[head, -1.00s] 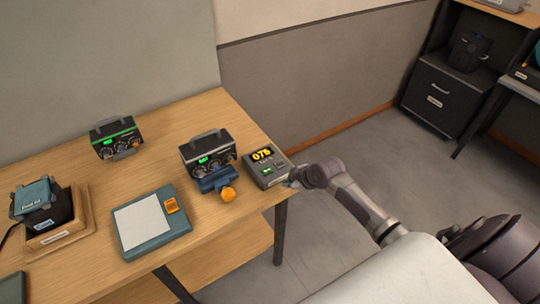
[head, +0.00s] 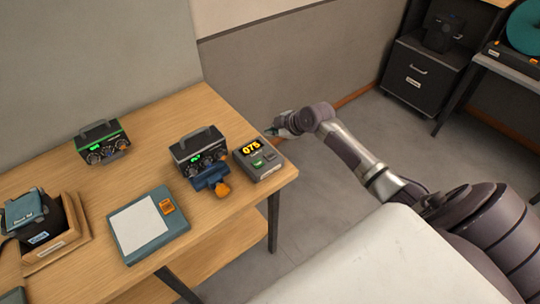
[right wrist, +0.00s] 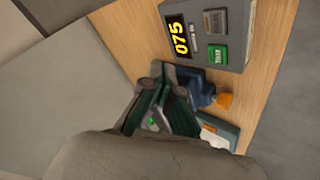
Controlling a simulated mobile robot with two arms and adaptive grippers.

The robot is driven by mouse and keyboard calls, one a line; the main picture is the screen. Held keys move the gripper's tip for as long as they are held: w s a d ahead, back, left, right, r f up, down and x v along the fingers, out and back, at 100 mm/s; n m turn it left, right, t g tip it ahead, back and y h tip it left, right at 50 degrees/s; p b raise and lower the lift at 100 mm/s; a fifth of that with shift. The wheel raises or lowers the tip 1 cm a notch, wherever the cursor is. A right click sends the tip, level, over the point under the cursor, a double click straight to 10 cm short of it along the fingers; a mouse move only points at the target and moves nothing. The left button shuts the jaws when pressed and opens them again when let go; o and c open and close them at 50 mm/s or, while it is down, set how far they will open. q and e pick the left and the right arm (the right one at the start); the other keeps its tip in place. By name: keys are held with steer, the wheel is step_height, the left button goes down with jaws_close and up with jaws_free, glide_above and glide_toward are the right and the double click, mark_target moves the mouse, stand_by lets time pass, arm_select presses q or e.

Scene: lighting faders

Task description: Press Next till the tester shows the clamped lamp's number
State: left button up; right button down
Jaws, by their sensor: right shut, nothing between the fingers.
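The tester (head: 258,166) is a grey box at the table's right end. Its yellow display reads 075, and it has a green button and a grey button; it also shows in the right wrist view (right wrist: 236,58). Left of it stands a dark lamp unit (head: 199,144) with a handle and a small green readout too small to read. A blue clamp (head: 208,178) with an orange knob is at its front. My right gripper (head: 271,132) is shut and empty, just beyond the tester's back right side, apart from the buttons. My left gripper is out of view.
A second unit with a green readout (head: 103,145) stands at the back left. A blue-grey pad with a white panel (head: 148,224) lies at the front, and a wooden stand (head: 79,243) is at the far left. Bare tabletop lies between them.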

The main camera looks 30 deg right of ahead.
mark_target(271, 156)
steer(key=shift+f+b, duration=3.35)
steer(key=shift+f, duration=1)
steer(key=shift+f, duration=0.1)
steer(key=shift+f+b, duration=0.3)
steer(key=shift+b, duration=0.05)
steer(key=shift+f+b, duration=0.35)
steer(key=shift+r, duration=0.15)
steer(key=shift+r+p, duration=0.6)
step_height(271, 156, up, 5)
steer(key=p, duration=0.4)
steer(key=shift+r, duration=0.1)
